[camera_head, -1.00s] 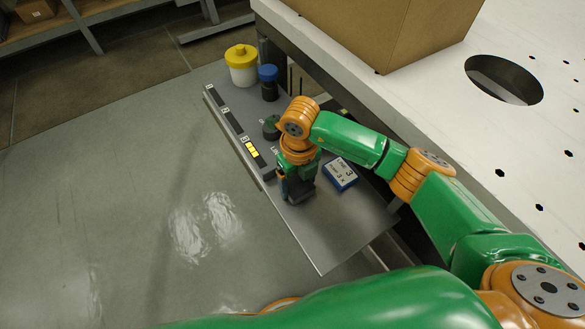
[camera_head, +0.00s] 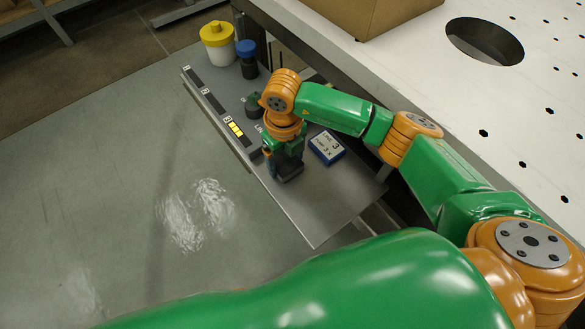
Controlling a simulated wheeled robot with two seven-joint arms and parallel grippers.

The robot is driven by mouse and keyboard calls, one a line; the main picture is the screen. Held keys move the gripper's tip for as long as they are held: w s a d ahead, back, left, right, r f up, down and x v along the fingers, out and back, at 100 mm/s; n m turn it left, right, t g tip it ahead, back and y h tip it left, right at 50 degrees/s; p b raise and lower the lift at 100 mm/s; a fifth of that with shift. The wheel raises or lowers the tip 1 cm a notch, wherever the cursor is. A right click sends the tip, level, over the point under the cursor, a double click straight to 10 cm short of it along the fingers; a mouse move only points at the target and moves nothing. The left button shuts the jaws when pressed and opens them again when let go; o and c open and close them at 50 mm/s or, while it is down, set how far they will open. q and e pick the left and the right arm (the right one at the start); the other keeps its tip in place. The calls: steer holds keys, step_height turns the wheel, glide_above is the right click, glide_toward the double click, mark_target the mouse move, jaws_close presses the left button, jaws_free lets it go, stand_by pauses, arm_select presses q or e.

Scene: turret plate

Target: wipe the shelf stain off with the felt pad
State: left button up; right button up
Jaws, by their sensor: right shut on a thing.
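My right gripper (camera_head: 283,158) points down over the grey shelf (camera_head: 325,205) and is shut on a dark block, the felt pad (camera_head: 289,173). The pad is low, at or just above the shelf surface; I cannot tell whether it touches. I see no stain on the bare shelf; any mark under the pad or gripper is hidden. My left gripper is not in view.
A blue-edged card block (camera_head: 327,147) lies right of the gripper. A dark green knobbed item (camera_head: 253,104), a blue-capped jar (camera_head: 248,62) and a yellow-lidded tub (camera_head: 217,45) stand behind. A white perforated table (camera_head: 440,90) rises at right.

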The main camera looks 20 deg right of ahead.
steer(key=w+b, duration=0.2)
steer(key=w+a+b, duration=0.1)
steer(key=shift+w+f, duration=0.2)
steer(key=shift+f, duration=0.05)
steer(key=shift+r, duration=0.65)
steer(key=shift+s+d+r+p, duration=0.1)
steer(key=shift+s+d+p, duration=0.15)
steer(key=shift+s+p, duration=0.65)
steer(key=shift+s+d+p, duration=0.3)
steer(key=shift+s+p, duration=0.15)
steer(key=shift+s, duration=0.3)
steer(key=shift+s+d+f+p, duration=0.15)
steer(key=shift+s+d+p, duration=0.15)
steer(key=shift+s, duration=0.3)
steer(key=shift+s+d+f+p, duration=0.15)
steer(key=shift+s+p, duration=0.25)
steer(key=shift+s, duration=0.2)
steer(key=shift+s+d, duration=0.15)
steer(key=shift+s, duration=0.3)
steer(key=shift+f, duration=0.1)
